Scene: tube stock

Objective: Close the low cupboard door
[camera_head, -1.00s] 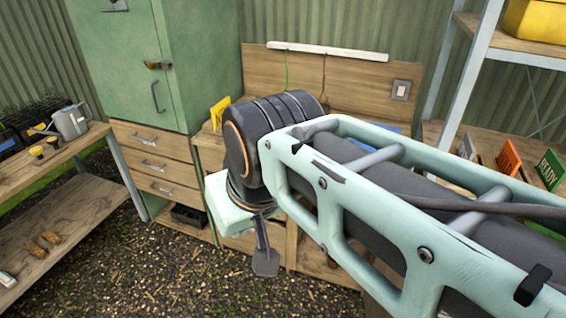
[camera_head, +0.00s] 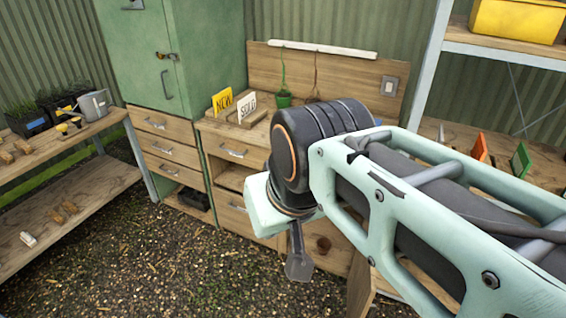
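A wooden panel (camera_head: 361,284) stands out at an angle from the front of the bench at lower centre-right; it looks like the low cupboard door, swung open. Most of it and its hinge side are hidden behind my arm. A small reddish-brown pot (camera_head: 323,244) shows in the low opening left of the panel. My gripper (camera_head: 299,265) points down in front of the bench, left of the panel and apart from it in the picture. Only a grey paddle-like finger shape shows, so its opening cannot be told. I see nothing held in it.
The wooden bench (camera_head: 236,131) has drawers and an open shelf on its left. A green cabinet (camera_head: 205,70) over wooden drawers stands further left. A low shelf rack (camera_head: 95,195) lines the left side. The gravel floor (camera_head: 180,270) at front left is clear.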

